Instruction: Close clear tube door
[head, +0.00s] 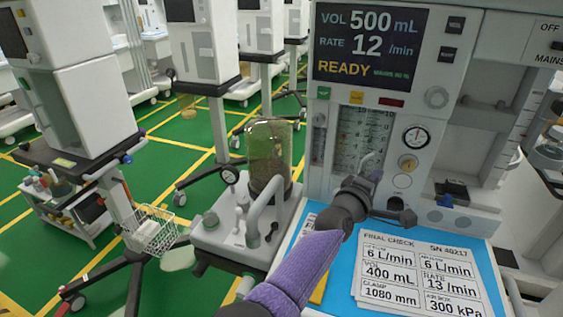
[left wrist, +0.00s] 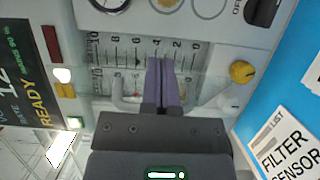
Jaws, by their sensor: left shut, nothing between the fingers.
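The clear tube door (head: 345,130) is a see-through panel at the flow-tube scale on the front of the anaesthesia machine. It also shows in the left wrist view as a faint clear sheet (left wrist: 100,60) over the printed scale, with a pale bar handle (left wrist: 118,92). I cannot tell how far it stands ajar. My left gripper (head: 376,173) is in front of the scale's lower right. Its purple fingers (left wrist: 165,72) are shut together and empty, pointing at the scale. Whether they touch the door is unclear. My right gripper is out of view.
The machine's display (head: 370,50) is above the scale. A blue worktop (head: 345,270) with printed cards lies below. A clear canister (head: 269,155) stands left of my arm. A yellow knob (left wrist: 242,72) is beside the scale. More carts stand on the green floor at left.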

